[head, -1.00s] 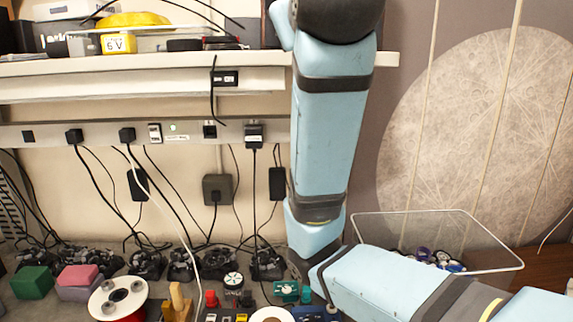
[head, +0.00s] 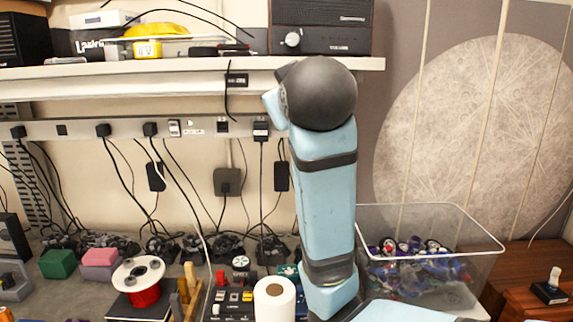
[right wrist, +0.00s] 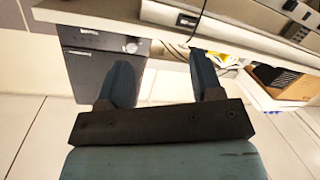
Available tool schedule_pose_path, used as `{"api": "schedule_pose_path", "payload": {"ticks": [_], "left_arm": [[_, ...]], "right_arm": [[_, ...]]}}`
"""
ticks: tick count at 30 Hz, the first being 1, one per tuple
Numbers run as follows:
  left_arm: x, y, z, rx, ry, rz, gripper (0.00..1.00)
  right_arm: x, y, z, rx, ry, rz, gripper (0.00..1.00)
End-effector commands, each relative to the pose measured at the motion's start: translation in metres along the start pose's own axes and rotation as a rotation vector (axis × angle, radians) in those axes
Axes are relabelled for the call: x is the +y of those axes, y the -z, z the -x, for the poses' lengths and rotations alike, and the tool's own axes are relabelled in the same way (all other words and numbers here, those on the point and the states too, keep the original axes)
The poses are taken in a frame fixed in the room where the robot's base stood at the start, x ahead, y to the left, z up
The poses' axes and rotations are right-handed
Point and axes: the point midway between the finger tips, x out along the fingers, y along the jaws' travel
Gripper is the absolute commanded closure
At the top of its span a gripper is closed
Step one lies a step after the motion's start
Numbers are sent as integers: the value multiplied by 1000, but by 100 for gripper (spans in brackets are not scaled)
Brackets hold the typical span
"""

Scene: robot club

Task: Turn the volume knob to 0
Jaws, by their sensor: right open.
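A black box (head: 335,24) with a pale round volume knob (head: 292,39) stands on the shelf at the top of the head view. In the right wrist view the black box (right wrist: 92,75) and its knob (right wrist: 131,47) appear upside down. My right gripper (right wrist: 160,62) is open and empty, with its fingers spread. In that picture its left finger overlaps the box, just beside the knob; I see no contact. In the head view my right arm stands below the box, and its dark wrist hides the gripper. My left gripper is out of view.
The shelf edge (head: 130,70) runs just below the box. A yellow item (head: 147,48) and tools lie on the shelf to the left. A clear bin (head: 470,257) stands at the right. A white roll (head: 274,298) and clutter cover the bench.

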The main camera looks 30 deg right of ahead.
Motion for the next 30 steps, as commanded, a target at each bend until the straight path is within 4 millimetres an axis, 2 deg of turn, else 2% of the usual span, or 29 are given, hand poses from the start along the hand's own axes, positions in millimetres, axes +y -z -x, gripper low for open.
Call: {"api": "schedule_pose_path", "payload": {"ticks": [9, 15, 21, 30], "left_arm": [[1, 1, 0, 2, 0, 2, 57], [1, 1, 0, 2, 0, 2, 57], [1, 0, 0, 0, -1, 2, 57], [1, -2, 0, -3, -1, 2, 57]], "right_arm": [[-33, -52, -22, -74, 69, 31, 40], [-47, -75, -28, -104, 101, 42, 40], [-53, -84, -30, -117, 114, 46, 40], [-53, -85, -30, -118, 115, 46, 40]]}}
